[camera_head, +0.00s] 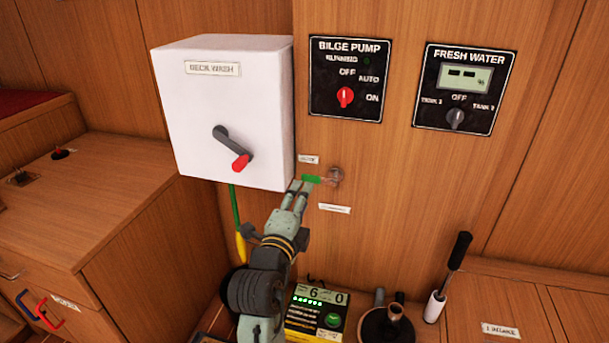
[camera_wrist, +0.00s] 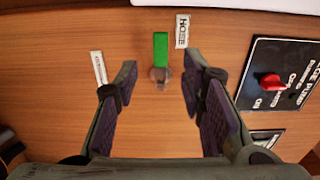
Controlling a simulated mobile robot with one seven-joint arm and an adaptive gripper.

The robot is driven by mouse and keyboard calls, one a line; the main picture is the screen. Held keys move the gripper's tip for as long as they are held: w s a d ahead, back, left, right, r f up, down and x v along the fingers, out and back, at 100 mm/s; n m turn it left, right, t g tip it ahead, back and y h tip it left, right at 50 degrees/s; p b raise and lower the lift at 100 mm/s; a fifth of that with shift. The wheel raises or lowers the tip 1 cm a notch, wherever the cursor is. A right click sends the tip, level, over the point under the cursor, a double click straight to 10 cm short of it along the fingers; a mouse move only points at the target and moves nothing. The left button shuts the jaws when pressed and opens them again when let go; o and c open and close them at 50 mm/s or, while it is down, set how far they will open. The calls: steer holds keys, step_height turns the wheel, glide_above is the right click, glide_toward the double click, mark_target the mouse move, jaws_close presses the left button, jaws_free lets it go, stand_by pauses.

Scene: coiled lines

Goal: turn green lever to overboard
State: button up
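The green lever (camera_head: 312,179) sticks out to the left from its round pivot (camera_head: 334,177) on the wooden wall, just right of the white deck wash box. In the wrist view the green lever (camera_wrist: 160,48) points up from the pivot (camera_wrist: 160,76). A "HOSE" label (camera_wrist: 181,31) sits beside its free end. Another label (camera_wrist: 98,67), too small to read, lies on the other side; in the head view this label (camera_head: 334,208) is below the pivot. My gripper (camera_head: 296,187) is open at the lever's free end. In the wrist view my gripper (camera_wrist: 159,76) has its fingers apart on either side of the lever, with gaps.
The deck wash box (camera_head: 228,112) with a red-tipped handle is close above and left of my gripper. The bilge pump panel (camera_head: 350,79) and fresh water panel (camera_head: 464,88) are to the right. A black-handled lever (camera_head: 452,272) stands lower right. Wall right of the pivot is clear.

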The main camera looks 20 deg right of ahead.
mark_target(310, 180)
steer(key=p+x, duration=0.2)
steer(key=x, duration=0.6)
steer(key=shift+w+d, duration=0.15)
steer(key=shift+w, duration=0.15)
steer(key=shift+c, duration=0.4)
jaws_close()
